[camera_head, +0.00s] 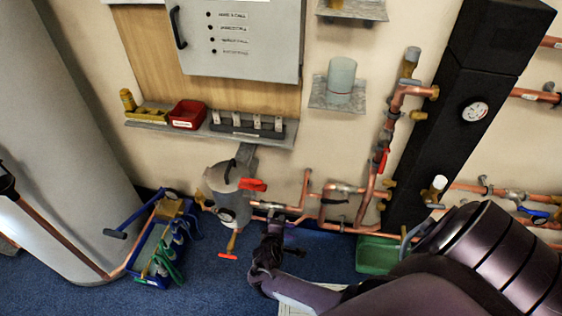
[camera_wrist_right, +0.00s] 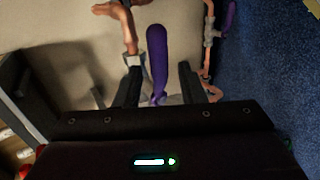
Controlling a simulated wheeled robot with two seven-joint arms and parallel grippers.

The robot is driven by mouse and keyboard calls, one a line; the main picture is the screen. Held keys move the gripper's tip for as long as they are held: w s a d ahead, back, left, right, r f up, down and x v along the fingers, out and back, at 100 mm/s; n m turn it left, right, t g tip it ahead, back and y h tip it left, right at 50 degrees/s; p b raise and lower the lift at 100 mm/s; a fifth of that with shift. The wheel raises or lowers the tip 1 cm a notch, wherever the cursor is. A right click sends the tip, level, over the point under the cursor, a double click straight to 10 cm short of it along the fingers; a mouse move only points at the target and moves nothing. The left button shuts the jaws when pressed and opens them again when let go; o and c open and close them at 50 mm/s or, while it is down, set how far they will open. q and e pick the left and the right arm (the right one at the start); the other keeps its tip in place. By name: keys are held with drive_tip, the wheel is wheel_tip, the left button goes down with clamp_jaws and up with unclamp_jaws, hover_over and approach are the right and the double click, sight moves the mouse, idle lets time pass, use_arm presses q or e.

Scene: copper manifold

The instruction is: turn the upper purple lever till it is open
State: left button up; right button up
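In the right wrist view a purple lever (camera_wrist_right: 157,55) stands between the two black fingers of my right gripper (camera_wrist_right: 160,68). Gaps show on both sides of the lever, so the gripper is open around it. A second purple lever (camera_wrist_right: 229,17) shows to the right, nearer the blue carpet; the one between my fingers is farther from the carpet. My left gripper is not in view.
Copper pipes (camera_head: 342,189) with red-handled valves (camera_head: 253,184) run along the wall by my right gripper. A grey cylindrical vessel (camera_head: 222,186) is just left of it. A green bin (camera_head: 376,256) and a blue tool caddy (camera_head: 157,238) stand on the carpet.

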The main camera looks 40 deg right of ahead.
drive_tip(key=p+v, duration=0.1)
drive_tip(key=v, duration=0.4)
drive_tip(key=shift+s+a+r, duration=0.1)
drive_tip(key=shift+r, duration=0.05)
drive_tip(key=s+a+f+m+g+y, duration=0.1)
drive_tip(key=s+a+f+g+y, duration=0.2)
drive_tip(key=s+f, duration=1.05)
drive_tip(key=s+a+f+m+g+y, duration=0.1)
drive_tip(key=s+f+y, duration=0.1)
drive_tip(key=s, duration=0.5)
drive_tip(key=s+a+f+m+g+y, duration=0.1)
drive_tip(key=s+a+f+m, duration=0.1)
drive_tip(key=s+f, duration=0.2)
drive_tip(key=s+a+f+m+g+y, duration=0.1)
drive_tip(key=s+f+y, duration=0.1)
drive_tip(key=s, duration=0.9)
drive_tip(key=shift+a+f+m+y+p, duration=0.3)
drive_tip(key=shift+a+f+p, duration=0.15)
drive_tip(key=shift+f, duration=0.25)
